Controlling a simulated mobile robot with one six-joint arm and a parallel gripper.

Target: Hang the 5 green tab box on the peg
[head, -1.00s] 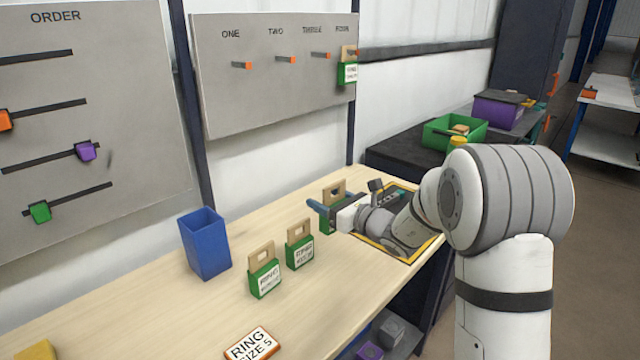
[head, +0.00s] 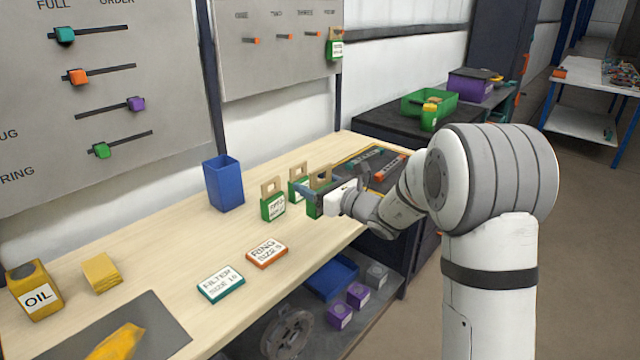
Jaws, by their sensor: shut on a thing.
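My gripper (head: 318,192) is shut on a green tab box (head: 313,208) with a tan holed tab, near the front edge of the bench. My fingers hide part of it, and I cannot read its label. Two more green tab boxes stand upright on the bench, one just left of it (head: 273,206) and one behind (head: 298,188). Another green tab box (head: 335,47) hangs at the right end.
A blue bin (head: 223,184) stands on the bench (head: 180,230) left of the boxes. RING (head: 267,252) and FILTER (head: 221,284) cards lie in front. A yellow-edged tool mat (head: 345,160) lies behind my gripper. A green crate (head: 418,103) stands on the dark surface beyond.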

